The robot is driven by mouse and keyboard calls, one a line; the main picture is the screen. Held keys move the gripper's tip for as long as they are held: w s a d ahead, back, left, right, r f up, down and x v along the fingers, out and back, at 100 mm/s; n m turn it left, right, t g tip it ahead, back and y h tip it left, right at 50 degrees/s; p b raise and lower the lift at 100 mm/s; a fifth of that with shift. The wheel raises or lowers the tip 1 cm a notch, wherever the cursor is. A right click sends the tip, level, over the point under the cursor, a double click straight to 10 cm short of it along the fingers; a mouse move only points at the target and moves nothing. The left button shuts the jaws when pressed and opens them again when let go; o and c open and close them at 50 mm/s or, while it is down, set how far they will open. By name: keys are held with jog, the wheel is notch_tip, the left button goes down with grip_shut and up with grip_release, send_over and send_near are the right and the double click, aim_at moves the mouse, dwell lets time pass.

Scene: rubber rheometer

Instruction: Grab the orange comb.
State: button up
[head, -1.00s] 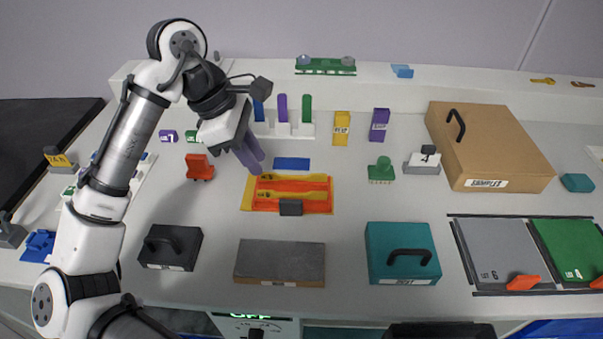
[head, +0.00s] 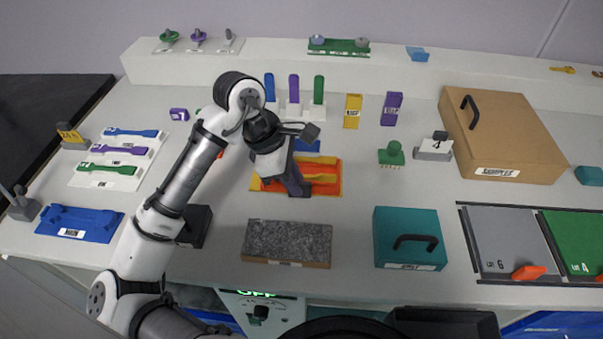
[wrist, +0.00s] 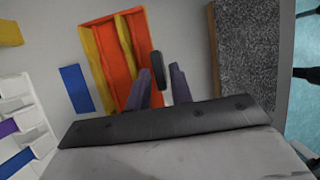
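A small orange-red piece (head: 221,154) shows only as a sliver beside my arm in the head view. My arm hides most of it, so I cannot tell if it is the comb. It is out of the wrist view. My gripper (head: 298,189) is over the front part of a yellow and orange tray (head: 335,178), right of that piece. In the wrist view, my gripper (wrist: 160,77) has its two purple-grey fingers apart with nothing held. The tray (wrist: 92,60) lies below them, and its black tab (wrist: 156,70) shows between the fingertips.
A grey speckled slab (head: 288,242) lies in front of the tray, with a black handled box (head: 200,228) to its left and a teal box (head: 405,240) to its right. A green toothed piece (head: 391,154) stands right of the tray. Upright colored pieces (head: 294,90) stand behind.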

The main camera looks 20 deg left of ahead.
jog(key=shift+x, duration=0.8)
jog(key=shift+c, duration=0.4)
grip_shut()
jog(key=shift+r, duration=0.15)
